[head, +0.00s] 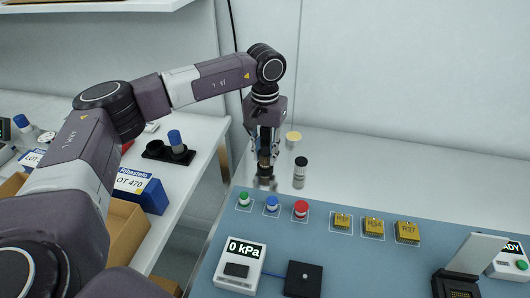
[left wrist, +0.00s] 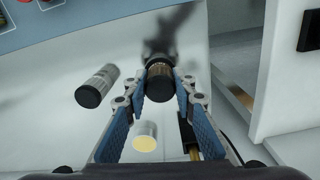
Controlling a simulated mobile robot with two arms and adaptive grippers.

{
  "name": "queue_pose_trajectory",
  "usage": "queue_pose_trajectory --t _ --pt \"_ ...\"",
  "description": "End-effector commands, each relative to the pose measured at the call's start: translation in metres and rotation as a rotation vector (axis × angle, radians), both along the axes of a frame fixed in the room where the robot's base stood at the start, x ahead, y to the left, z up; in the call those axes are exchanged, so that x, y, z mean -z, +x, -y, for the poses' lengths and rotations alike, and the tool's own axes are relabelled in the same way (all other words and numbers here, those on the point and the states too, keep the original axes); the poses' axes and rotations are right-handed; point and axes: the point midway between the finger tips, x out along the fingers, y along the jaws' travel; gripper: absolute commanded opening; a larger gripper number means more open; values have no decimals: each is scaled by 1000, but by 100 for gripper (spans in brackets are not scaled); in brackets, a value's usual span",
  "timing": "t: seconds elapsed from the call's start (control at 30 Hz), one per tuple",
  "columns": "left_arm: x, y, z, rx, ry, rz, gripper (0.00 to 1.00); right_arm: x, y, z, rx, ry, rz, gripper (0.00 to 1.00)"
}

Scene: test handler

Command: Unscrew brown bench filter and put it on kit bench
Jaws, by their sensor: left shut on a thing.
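My left gripper (head: 264,160) reaches down over the white back strip of the right-hand bench. Its blue-padded fingers are shut on a dark cylinder with a brown band, the brown bench filter (head: 264,154). In the left wrist view the filter's dark round end (left wrist: 159,88) sits between the fingertips (left wrist: 160,84). The fingers hide part of it, and I cannot tell whether it still sits in a mount. A grey cylinder with a black top (head: 300,172) stands just right of the gripper. My right gripper is not in view.
A cream-topped cylinder (head: 293,139) stands behind. In front, a blue mat (head: 330,255) carries coloured buttons, a gauge reading 0 kPa (head: 240,266) and yellow chips. A white bench (head: 205,150) at left holds a black holder (head: 166,153) with a blue-topped cylinder (head: 175,140).

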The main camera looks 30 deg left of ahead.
Motion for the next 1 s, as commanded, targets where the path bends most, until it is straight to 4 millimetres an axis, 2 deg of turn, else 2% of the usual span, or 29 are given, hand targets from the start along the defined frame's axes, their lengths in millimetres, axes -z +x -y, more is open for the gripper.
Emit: queue_pose_trajectory --t 0.63,0.8,1.0 --pt "0 1 1 -767 0 0 3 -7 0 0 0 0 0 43" --pt "0 1 1 -863 1 1 3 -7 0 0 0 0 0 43" --pt "0 1 1 -868 1 1 3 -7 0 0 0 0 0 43"
